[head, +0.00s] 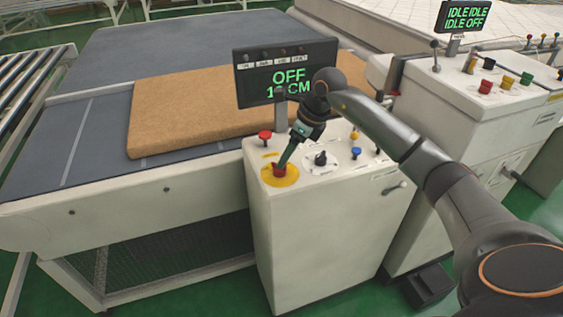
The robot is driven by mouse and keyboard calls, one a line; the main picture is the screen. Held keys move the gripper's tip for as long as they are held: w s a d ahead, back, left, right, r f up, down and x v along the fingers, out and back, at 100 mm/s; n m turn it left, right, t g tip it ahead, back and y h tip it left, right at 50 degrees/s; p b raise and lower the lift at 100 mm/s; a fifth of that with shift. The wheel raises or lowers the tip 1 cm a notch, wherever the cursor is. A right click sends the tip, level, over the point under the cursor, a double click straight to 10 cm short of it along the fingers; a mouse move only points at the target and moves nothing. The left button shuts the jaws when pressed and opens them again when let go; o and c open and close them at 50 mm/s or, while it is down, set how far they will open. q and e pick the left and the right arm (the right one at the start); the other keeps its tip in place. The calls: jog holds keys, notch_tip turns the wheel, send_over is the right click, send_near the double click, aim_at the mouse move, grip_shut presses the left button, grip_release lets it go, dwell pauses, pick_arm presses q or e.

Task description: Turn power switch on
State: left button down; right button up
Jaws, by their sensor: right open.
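A white control cabinet (318,230) stands in the middle of the head view. A black rotary switch (320,159) sits on a pale round plate on its top; I cannot read its label. A red button (279,170) on a yellow disc (280,181) is left of that switch. My right gripper (283,163) is open and points down at the red button, its tips at or just above it; I cannot tell whether they touch. The display (287,72) reads OFF, with a partly hidden CM figure below. My left gripper is not in view.
Another red button (265,135), a yellow one (354,135) and a blue one (356,151) are on the same top. A brown mattress (195,105) lies on the grey conveyor (80,125) to the left. A second cabinet (455,100) with a display (463,16) reading IDLE and OFF stands right.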

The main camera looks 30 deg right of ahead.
jog(key=x, duration=0.5)
jog(key=shift+a+f, duration=0.1)
grip_shut()
dwell(0.5)
